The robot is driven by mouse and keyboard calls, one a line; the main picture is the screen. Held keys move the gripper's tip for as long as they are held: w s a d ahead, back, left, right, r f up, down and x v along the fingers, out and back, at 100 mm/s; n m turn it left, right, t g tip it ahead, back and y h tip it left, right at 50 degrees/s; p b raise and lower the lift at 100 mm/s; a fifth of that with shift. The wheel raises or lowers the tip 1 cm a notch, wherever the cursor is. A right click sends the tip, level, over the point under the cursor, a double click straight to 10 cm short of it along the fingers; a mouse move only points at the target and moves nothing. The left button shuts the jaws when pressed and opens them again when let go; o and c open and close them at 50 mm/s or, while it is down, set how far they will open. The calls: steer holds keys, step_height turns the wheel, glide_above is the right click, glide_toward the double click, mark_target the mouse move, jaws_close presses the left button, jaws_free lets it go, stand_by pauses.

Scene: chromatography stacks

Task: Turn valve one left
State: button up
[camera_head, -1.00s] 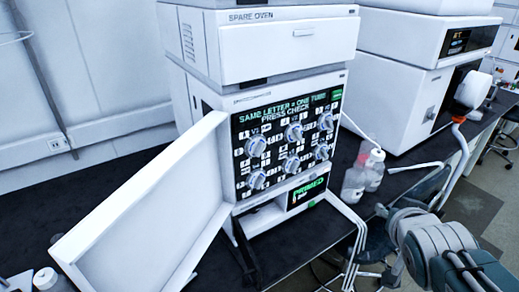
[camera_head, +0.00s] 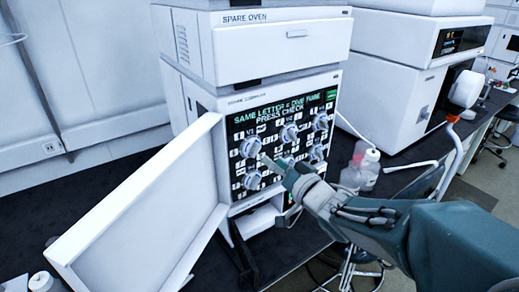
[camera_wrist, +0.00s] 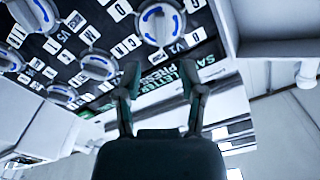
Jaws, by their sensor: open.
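Valve one is the white knob labelled V1 (camera_head: 250,147), at the upper left of the black valve panel (camera_head: 283,103). In the wrist view the knob (camera_wrist: 158,22), with blue marks, is at the top, just beyond my fingertips. My gripper (camera_head: 273,166) is in front of the panel, a little below and right of V1 in the head view. In the wrist view my gripper (camera_wrist: 160,72) has its two fingers apart with nothing between them, and they look clear of the knob. My gripper and forearm hide part of the lower panel.
Several other white knobs sit close by on the panel, such as the top middle one (camera_head: 289,133). An opened white door (camera_head: 150,215) stands out at the left. A bottle (camera_head: 362,165) stands right of the unit. The spare oven (camera_head: 265,45) is above.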

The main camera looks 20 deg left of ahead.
mark_target(258, 149)
steer(key=x, duration=0.7)
steer(key=shift+d, duration=0.1)
steer(key=shift+c, duration=0.3)
jaws_close()
